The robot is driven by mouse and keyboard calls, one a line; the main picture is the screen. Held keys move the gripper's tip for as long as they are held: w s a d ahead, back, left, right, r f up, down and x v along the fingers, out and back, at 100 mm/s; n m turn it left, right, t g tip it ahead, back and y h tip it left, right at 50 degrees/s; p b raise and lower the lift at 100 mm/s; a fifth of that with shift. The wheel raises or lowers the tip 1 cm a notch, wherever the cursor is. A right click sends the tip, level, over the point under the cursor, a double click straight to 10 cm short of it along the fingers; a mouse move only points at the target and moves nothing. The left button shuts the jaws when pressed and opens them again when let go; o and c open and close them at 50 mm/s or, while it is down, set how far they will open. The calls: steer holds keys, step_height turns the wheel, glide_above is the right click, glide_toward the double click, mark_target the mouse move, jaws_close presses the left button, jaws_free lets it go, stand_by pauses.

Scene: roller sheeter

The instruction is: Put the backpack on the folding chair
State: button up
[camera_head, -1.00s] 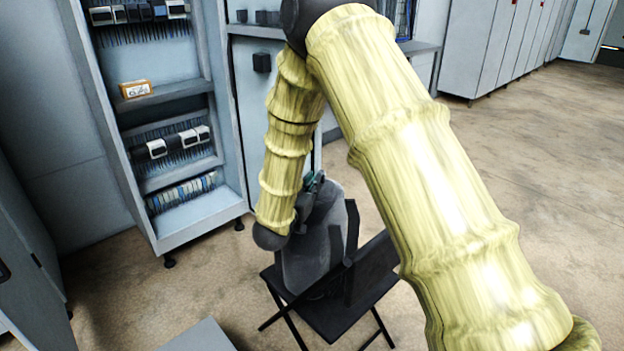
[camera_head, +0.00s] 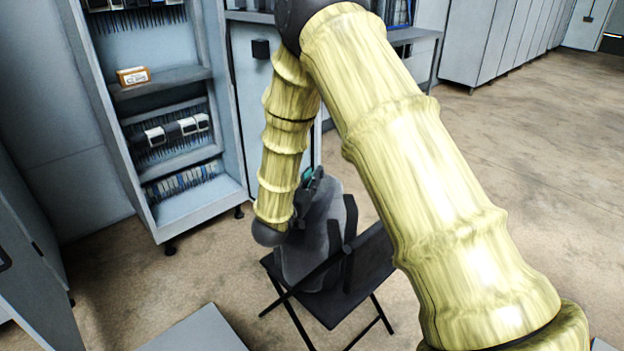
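The grey backpack (camera_head: 310,240) stands upright on the seat of the black folding chair (camera_head: 335,305), against the backrest side. My arm reaches down from the right of the camera_head view to the top of the backpack. My gripper (camera_head: 312,184) is at the top of the backpack, partly hidden behind my own wrist. I cannot see its fingertips clearly, so I cannot tell whether they are closed on the backpack. The chair's backrest (camera_head: 368,258) is partly behind my arm.
An open grey cabinet (camera_head: 200,210) with shelves stands behind and left of the chair. A small orange-and-white box (camera_head: 133,76) sits on one shelf. A grey flat surface (camera_head: 195,332) is at the lower front. Floor (camera_head: 540,150) on the right is clear.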

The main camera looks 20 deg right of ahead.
steer(key=shift+o, duration=0.2)
steer(key=v, duration=1.1)
steer(key=shift+a, duration=0.15)
steer(key=shift+s+r, duration=0.1)
